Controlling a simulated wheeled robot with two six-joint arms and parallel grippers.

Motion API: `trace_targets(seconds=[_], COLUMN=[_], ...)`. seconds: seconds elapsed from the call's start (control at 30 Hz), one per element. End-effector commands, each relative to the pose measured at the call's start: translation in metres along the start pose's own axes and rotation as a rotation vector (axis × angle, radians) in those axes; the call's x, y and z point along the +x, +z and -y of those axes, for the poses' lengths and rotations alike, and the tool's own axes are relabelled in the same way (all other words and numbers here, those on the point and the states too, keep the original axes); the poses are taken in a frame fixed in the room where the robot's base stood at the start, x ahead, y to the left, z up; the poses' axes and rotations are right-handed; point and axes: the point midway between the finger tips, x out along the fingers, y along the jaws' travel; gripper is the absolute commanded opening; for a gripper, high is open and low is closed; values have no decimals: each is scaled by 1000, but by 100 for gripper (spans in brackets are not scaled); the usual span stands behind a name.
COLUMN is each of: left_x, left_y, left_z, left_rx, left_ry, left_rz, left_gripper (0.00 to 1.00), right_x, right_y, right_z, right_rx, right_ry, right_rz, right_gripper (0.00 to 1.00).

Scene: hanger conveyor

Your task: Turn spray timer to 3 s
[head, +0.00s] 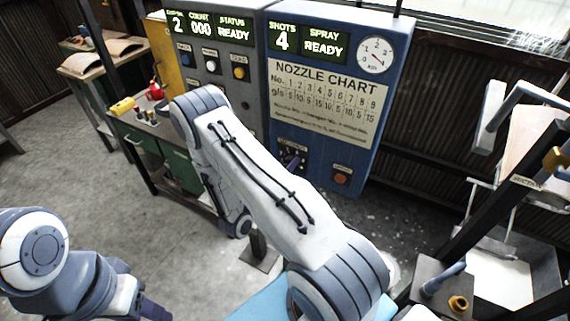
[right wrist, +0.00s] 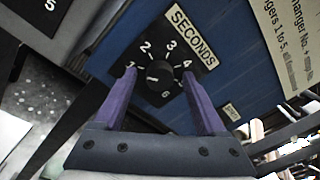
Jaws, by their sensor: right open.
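The spray timer is a black dial marked SECONDS, with numbers around a round black knob (right wrist: 160,75), in the right wrist view. A small light mark shows on the knob, but I cannot tell which number it points at. My right gripper (right wrist: 158,92) is open, with one purple finger on each side of the knob; contact is unclear. My left gripper (head: 155,311) shows only partly at the bottom edge.
The blue cabinet (head: 395,60) carries a nozzle chart (head: 325,103), a round gauge (head: 376,55) and an orange button (head: 341,179) right of the timer. A grey cabinet (head: 225,82) stands left of it. A black frame with hangers (head: 505,190) is at right.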

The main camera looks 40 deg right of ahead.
Motion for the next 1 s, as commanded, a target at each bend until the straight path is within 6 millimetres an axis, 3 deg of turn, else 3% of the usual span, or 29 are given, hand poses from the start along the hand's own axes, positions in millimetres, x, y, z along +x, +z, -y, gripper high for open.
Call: trace_targets(seconds=[0.2, 0.4, 0.73, 1.0], left_x=[0, 0, 4, 16], left_y=[0, 0, 0, 1], left_z=[0, 0, 0, 1], left_rx=[0, 0, 0, -2], left_ry=[0, 0, 0, 0], left_rz=[0, 0, 0, 0], left_gripper=[50, 50, 50, 50], right_x=[0, 0, 0, 0], right_y=[0, 0, -1, -2], right_z=[0, 0, -1, -1], right_rx=[0, 0, 35, 193], right_ry=[0, 0, 2, 9], right_rz=[0, 0, -3, -11], right_gripper=[73, 0, 0, 0])
